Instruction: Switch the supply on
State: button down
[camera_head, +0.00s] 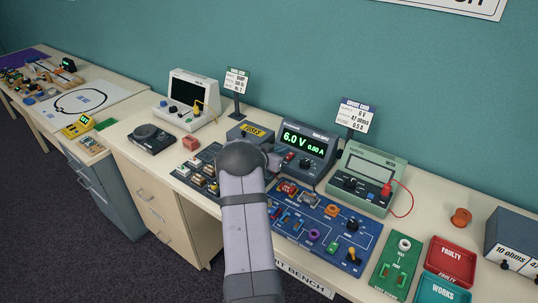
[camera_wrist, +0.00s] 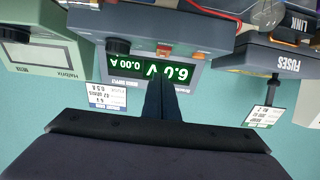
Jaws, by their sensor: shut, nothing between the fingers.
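The supply (camera_head: 318,155) is a dark grey box at the back of the bench, behind my arm. Its green display (camera_head: 303,143) is lit and reads 6.0 V and 0.00 A. In the wrist view the supply (camera_wrist: 195,75) appears upside down, with a small red-orange switch (camera_wrist: 166,49) beside the display and a dark knob. My gripper (camera_wrist: 161,86) is shut and empty, its dark fingers overlapping the display in that view. Whether they touch the supply cannot be told. In the head view my arm hides the fingertips.
The green meter (camera_head: 365,178) stands right of the supply and the fuses box (camera_head: 250,132) left of it. A blue circuit board (camera_head: 325,225) lies in front. Sign stands rise behind. Red and teal trays (camera_head: 450,258) are at the right.

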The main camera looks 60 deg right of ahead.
jog(key=b+v, duration=0.2)
jog(key=v, duration=0.8)
jog(key=shift+a+f, duration=0.2)
jog(key=shift+a, duration=0.3)
